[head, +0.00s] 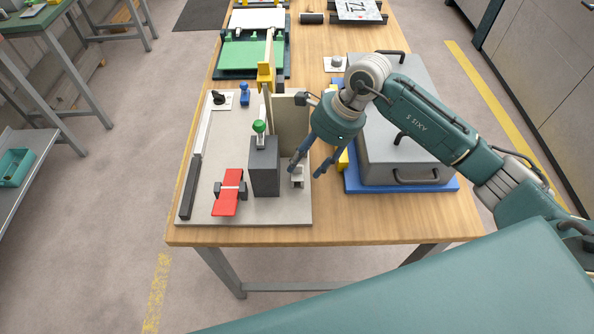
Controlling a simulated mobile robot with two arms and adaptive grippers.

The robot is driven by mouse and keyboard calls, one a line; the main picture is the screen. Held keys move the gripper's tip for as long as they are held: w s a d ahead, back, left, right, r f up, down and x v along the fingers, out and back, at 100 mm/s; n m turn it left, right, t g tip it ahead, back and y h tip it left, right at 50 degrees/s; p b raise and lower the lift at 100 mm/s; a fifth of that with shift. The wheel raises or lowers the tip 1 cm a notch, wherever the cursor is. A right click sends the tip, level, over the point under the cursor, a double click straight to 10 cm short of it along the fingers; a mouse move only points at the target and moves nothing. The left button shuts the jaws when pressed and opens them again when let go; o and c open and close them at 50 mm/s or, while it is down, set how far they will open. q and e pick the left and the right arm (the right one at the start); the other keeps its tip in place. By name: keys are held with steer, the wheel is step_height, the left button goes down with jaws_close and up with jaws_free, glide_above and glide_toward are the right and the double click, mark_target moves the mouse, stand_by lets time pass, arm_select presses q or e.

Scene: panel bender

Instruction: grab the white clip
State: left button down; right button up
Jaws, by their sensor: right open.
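The white clip (298,178) is a small pale piece standing near the right edge of the light grey board (279,212), just right of a dark grey block. My right gripper (306,171) comes down from above, with its two blue-grey fingers spread apart. Its left fingertip is over or beside the top of the clip, and its right fingertip is off to the right. I cannot tell whether the left finger touches the clip. Nothing shows between the fingers. My left gripper is not in view.
A dark grey block (265,172) with a green knob (259,126) stands close left of the clip. A red part (228,194) lies further left. A beige upright plate (291,125) stands behind. A grey box (400,150) on a blue base (398,187) is at the right.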

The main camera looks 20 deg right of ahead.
mark_target(300, 173)
steer(key=p+x, duration=0.1)
steer(key=x, duration=0.2)
steer(key=shift+s+a+f+p, duration=0.1)
steer(key=shift+a+f+p, duration=0.1)
steer(key=shift+f+p, duration=0.15)
steer(key=shift+f, duration=0.35)
steer(key=shift+c, duration=0.7)
steer(key=c, duration=0.6)
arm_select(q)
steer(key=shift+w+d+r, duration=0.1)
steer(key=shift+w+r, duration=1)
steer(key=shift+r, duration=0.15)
arm_select(e)
steer(key=shift+o, duration=0.2)
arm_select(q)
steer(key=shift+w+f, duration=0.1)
